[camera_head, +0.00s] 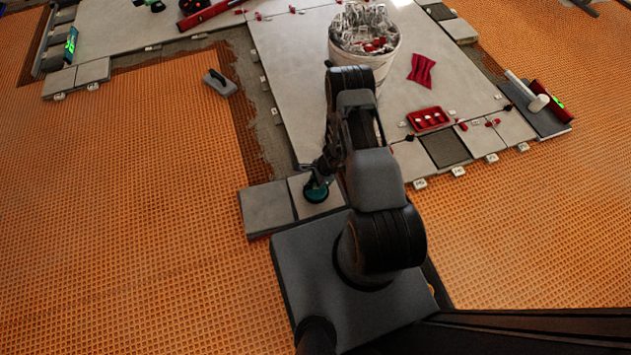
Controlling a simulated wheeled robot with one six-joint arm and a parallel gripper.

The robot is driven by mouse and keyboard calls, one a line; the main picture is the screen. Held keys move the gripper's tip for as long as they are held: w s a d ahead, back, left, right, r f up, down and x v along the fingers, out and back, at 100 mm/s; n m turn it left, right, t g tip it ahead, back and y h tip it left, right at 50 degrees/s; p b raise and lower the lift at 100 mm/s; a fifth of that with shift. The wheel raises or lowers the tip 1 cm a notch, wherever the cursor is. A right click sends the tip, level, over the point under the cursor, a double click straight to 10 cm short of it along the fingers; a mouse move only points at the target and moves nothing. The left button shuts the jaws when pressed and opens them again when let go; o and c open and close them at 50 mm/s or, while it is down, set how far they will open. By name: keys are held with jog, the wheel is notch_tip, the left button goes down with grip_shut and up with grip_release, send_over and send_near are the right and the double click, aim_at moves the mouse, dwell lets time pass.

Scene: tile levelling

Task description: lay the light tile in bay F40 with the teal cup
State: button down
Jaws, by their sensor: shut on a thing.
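The teal cup (316,190) is a small suction cup with a dark top. It is over the light tile (330,204), the right one of two tiles beside my base, and seems to touch it. My gripper (319,175) is shut on the cup's top, partly hidden by my arm. A dark empty bay (445,149) shows in the tile row at the right. White tags line the tile edges, but I cannot read which one is F40.
A greyer tile (266,207) lies left of the light tile. A bucket (364,45) of clips stands on the laid floor, with a red tray (428,118) and red cloth (422,70) right of it. A mallet (527,91) lies far right; a trowel (219,82) lies left. Orange matting (130,200) is clear.

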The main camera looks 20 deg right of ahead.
jog(key=shift+f, duration=0.1)
jog(key=c, duration=0.9)
grip_release()
jog(key=p+v, duration=0.6)
jog(key=v, duration=0.7)
jog(key=shift+r, duration=0.4)
